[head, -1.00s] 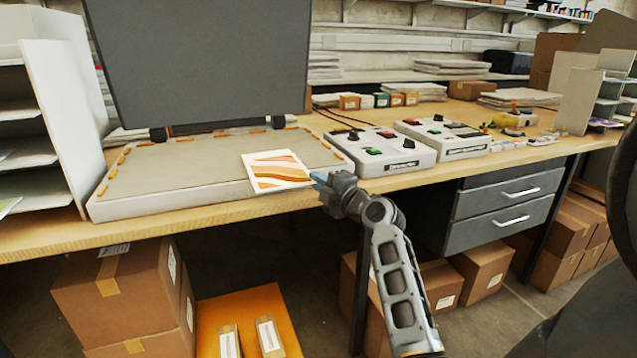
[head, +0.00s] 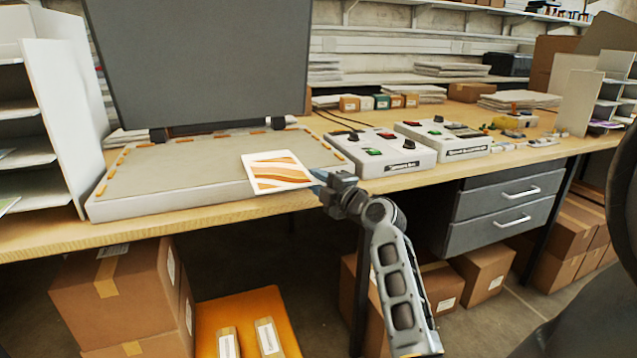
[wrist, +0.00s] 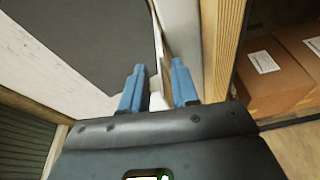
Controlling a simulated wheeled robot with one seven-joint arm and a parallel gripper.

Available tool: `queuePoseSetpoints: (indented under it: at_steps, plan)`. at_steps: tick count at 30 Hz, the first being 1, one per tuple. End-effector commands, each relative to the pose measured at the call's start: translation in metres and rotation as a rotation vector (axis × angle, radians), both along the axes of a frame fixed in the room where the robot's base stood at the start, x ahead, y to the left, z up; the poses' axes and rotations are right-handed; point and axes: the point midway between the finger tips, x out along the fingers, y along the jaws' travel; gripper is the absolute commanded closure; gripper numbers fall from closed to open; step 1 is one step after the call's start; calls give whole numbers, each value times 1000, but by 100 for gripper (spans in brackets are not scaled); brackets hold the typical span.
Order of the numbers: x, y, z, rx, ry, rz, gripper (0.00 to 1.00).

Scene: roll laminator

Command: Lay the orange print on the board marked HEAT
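The orange print (head: 277,169) is a white sheet with orange wavy stripes. It is over the front right part of a wide, pale low board (head: 190,168) with orange dashes around its top; whether it touches the board I cannot tell. I can read no HEAT marking on this board. My gripper (head: 326,180) is at the print's right edge, with its blue fingertips on it. In the wrist view the two blue fingers (wrist: 159,88) stand a little apart, with a thin pale edge between them. The fingertips' contact is partly hidden in the head view.
A large dark panel (head: 200,65) stands upright behind the board. Two control boxes (head: 380,152) (head: 445,138) with buttons sit to its right. A white shelf unit (head: 62,110) stands at the left. Cardboard boxes (head: 115,295) lie under the table (head: 180,222).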

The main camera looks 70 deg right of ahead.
Motion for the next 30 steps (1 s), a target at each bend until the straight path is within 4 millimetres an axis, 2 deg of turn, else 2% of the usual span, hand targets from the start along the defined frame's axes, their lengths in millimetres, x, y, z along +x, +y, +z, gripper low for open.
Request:
queuePoseSetpoints:
  at_steps: [11,24,30]
  plan:
    - [-3,2,-1,0,1,-1,63]
    - [-56,36,-3,-1,1,-1,63]
    - [-66,42,-1,0,0,-1,63]
